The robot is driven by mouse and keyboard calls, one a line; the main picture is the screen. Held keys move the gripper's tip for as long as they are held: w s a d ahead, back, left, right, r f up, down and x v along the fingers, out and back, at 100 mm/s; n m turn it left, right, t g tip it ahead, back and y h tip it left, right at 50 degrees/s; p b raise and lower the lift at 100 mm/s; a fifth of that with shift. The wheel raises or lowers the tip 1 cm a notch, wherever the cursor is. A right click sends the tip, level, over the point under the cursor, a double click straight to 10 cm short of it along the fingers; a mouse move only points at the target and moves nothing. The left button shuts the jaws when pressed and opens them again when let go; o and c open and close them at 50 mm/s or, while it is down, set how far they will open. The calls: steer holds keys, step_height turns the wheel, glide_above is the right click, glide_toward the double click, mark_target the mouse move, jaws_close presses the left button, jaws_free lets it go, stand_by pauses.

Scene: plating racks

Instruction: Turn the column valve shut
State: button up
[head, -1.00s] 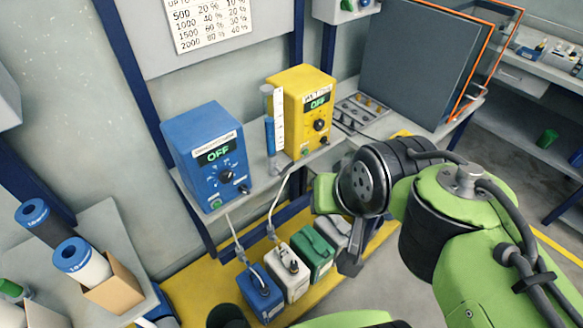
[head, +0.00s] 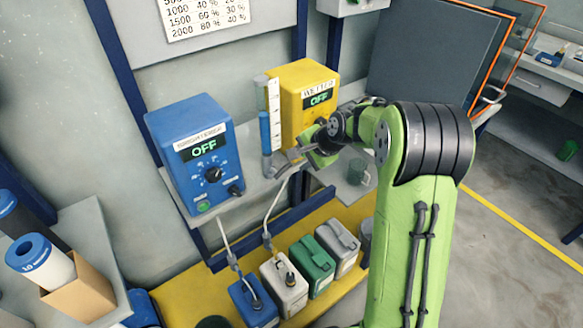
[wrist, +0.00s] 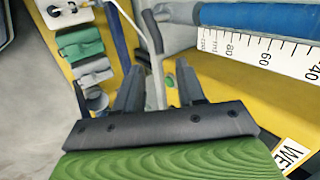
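The column (head: 265,132), a clear tube with blue liquid beside a white scale, stands between the blue and yellow boxes. It lies sideways at the top right of the wrist view (wrist: 250,16). My gripper (head: 287,158) is at the column's lower end, in front of the yellow box. In the wrist view my gripper (wrist: 160,86) has its dark fingers apart. A thin pale grey bar, seemingly the valve's lever (wrist: 154,65), runs between them, with gaps on both sides. The valve body is hard to make out in the head view.
The blue control box (head: 195,155) and yellow control box (head: 305,95) flank the column; both displays read OFF. A hose (head: 278,205) runs down to the white canister (head: 284,285). Several canisters stand on the yellow floor strip below. A cup (head: 357,172) is right of my gripper.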

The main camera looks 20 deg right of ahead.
mark_target(292, 163)
steer(key=b+x, duration=0.1)
steer(key=x, duration=0.6)
steer(key=shift+s, duration=0.1)
steer(key=shift+c, duration=0.5)
jaws_close()
